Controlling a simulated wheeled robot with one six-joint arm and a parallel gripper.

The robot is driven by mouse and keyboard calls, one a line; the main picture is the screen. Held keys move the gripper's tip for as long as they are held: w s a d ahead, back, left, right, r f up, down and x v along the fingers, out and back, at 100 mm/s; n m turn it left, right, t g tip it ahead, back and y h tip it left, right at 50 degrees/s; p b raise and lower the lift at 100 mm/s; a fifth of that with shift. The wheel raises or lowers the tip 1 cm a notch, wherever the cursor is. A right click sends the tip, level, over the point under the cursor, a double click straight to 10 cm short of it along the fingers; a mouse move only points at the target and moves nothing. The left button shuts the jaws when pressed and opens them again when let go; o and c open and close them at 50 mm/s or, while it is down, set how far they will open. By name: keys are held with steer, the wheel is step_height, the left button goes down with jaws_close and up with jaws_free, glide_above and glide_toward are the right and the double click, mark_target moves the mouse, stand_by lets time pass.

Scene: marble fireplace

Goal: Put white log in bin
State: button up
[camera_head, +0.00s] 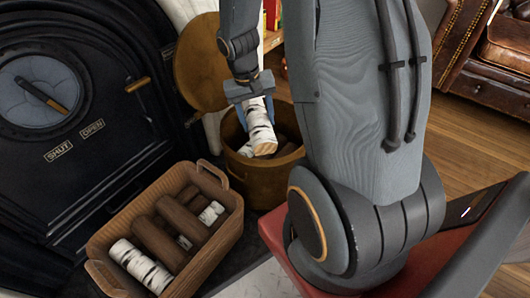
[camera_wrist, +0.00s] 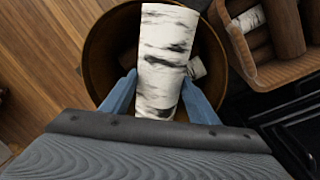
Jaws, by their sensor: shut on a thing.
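A white birch log (camera_head: 260,128) with black marks is held in my gripper (camera_head: 252,98), above the mouth of a round brown bin (camera_head: 258,185). In the wrist view the log (camera_wrist: 165,60) sits between the two blue fingers of my gripper (camera_wrist: 160,95), with the bin's rim (camera_wrist: 95,45) around it from above. My gripper is shut on this log. Inside the bin are brown shapes and a pale log end (camera_wrist: 196,67), partly hidden by the held log.
A brown basket (camera_head: 200,245) with handles holds brown logs (camera_head: 160,242) and white logs (camera_head: 140,265), left of the bin. A round lid (camera_head: 200,62) leans behind the bin. A black stove front (camera_head: 110,130) stands at left. A leather chair (camera_head: 490,60) is at far right.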

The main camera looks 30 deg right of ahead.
mark_target(255, 113)
steer(key=shift+w+d+f, duration=0.2)
steer(key=shift+d, duration=0.2)
steer(key=shift+m, duration=0.4)
steer(key=f, duration=0.1)
steer(key=d+f+b, duration=0.1)
steer(key=d+f, duration=0.1)
steer(key=shift+w+d+f+b, duration=0.15)
steer(key=shift+w+f+b, duration=0.15)
steer(key=shift+w+f, duration=0.1)
step_height(255, 113, down, 10)
steer(key=b, duration=0.5)
steer(key=shift+f+b, duration=0.15)
steer(key=shift+b, duration=0.2)
steer(key=o, duration=1.4)
steer(key=r+p, duration=0.2)
steer(key=r, duration=0.2)
steer(key=a+r+p, duration=0.1)
steer(key=r+p, duration=0.1)
steer(key=r, duration=0.2)
steer(key=w+a+r+p, duration=0.1)
steer(key=r+p, duration=0.2)
steer(key=r, duration=0.1)
steer(key=shift+r, duration=0.15)
